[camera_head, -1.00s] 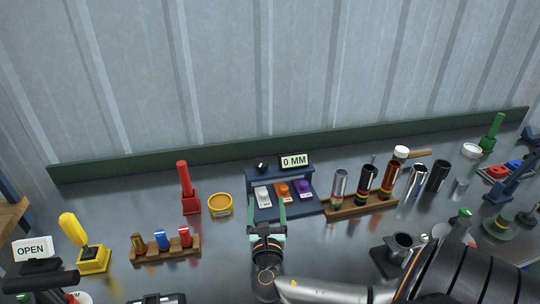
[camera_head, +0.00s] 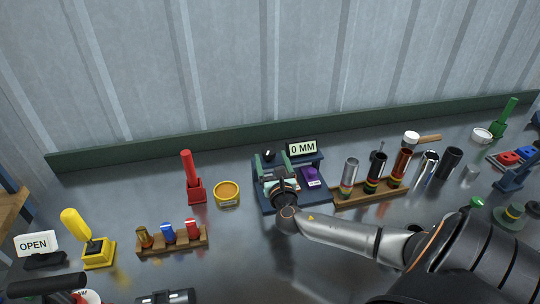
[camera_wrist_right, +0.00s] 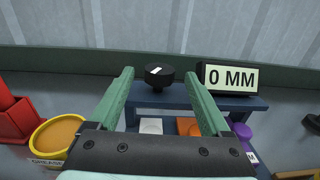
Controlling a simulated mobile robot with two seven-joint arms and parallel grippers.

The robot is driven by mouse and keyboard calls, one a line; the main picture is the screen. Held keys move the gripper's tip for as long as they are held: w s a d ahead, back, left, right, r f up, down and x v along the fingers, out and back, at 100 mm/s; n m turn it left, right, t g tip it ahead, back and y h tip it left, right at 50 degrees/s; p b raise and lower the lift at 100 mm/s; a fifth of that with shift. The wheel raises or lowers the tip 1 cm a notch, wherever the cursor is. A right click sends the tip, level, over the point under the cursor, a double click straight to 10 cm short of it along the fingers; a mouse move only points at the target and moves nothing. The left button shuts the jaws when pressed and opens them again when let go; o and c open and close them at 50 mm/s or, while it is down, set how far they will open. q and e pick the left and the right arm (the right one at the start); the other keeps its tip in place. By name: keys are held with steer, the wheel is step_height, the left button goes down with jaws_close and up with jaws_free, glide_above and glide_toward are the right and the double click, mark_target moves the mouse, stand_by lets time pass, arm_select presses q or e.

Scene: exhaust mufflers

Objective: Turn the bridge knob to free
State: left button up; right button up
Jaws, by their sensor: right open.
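The bridge knob (camera_head: 268,155) is a small black round knob on top of the blue bridge stand (camera_head: 320,157). In the right wrist view the knob (camera_wrist_right: 159,78) carries a short white mark lying roughly sideways. My right gripper (camera_head: 272,161) is open and empty at the front of the stand, with green fingers. In the wrist view the right fingers (camera_wrist_right: 160,75) appear on either side of the knob, with gaps to both sides. I cannot tell if they have reached its depth.
A sign reading 0 MM (camera_head: 303,149) stands right of the knob. White, orange and purple (camera_head: 311,174) pieces sit under the bridge, partly hidden. A yellow grease tin (camera_head: 227,193) and a red lever (camera_head: 193,178) stand left. A wooden rack of tubes (camera_head: 340,200) stands right.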

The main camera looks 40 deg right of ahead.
steer(key=shift+x, duration=0.95)
jaws_close()
